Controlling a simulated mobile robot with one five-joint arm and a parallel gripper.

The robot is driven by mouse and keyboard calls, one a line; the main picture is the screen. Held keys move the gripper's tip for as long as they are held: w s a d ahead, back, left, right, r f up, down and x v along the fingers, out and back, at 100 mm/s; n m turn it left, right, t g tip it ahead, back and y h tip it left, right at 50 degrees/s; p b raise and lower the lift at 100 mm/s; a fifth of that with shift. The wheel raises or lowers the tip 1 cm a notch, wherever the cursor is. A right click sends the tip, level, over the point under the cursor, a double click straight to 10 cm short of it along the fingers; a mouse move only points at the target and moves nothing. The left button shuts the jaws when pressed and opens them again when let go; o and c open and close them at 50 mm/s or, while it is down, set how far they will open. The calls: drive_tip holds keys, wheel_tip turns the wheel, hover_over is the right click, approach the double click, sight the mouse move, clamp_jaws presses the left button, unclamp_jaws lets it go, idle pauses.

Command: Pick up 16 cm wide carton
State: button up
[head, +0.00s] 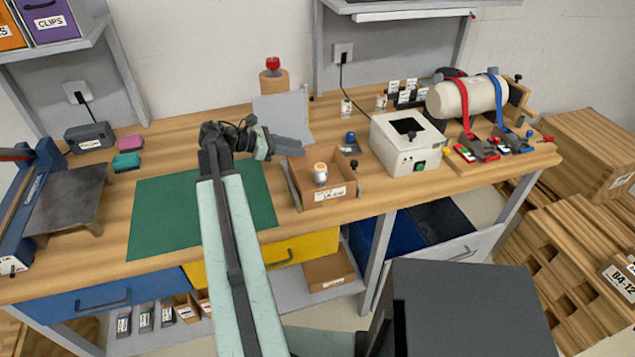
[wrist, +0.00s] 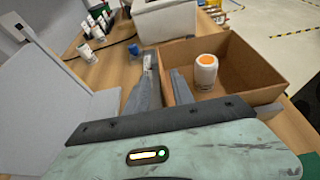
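An open brown carton (head: 342,195) with a white label on its front stands on the wooden bench, right of the green mat; the label's text is too small to read surely. It holds a white jar with an orange cap (head: 320,173), seen also in the wrist view (wrist: 205,75). My gripper (head: 303,149) is at the carton's back left corner. In the wrist view my gripper (wrist: 164,68) has its fingers apart, with the carton's near wall (wrist: 165,85) showing between them. Contact with the wall cannot be told.
A grey upright panel (head: 283,115) stands behind the gripper. A white box with a dark opening (head: 405,150) stands right of the carton, with a blue-knobbed item (head: 350,142) between. The green mat (head: 160,215) is clear. Another brown carton (head: 330,270) lies on the lower shelf.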

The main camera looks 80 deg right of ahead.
sight(312, 150)
drive_tip(key=b+x, duration=0.2)
drive_tip(key=x, duration=0.4)
drive_tip(key=shift+f, duration=0.1)
clamp_jaws()
idle(1.3)
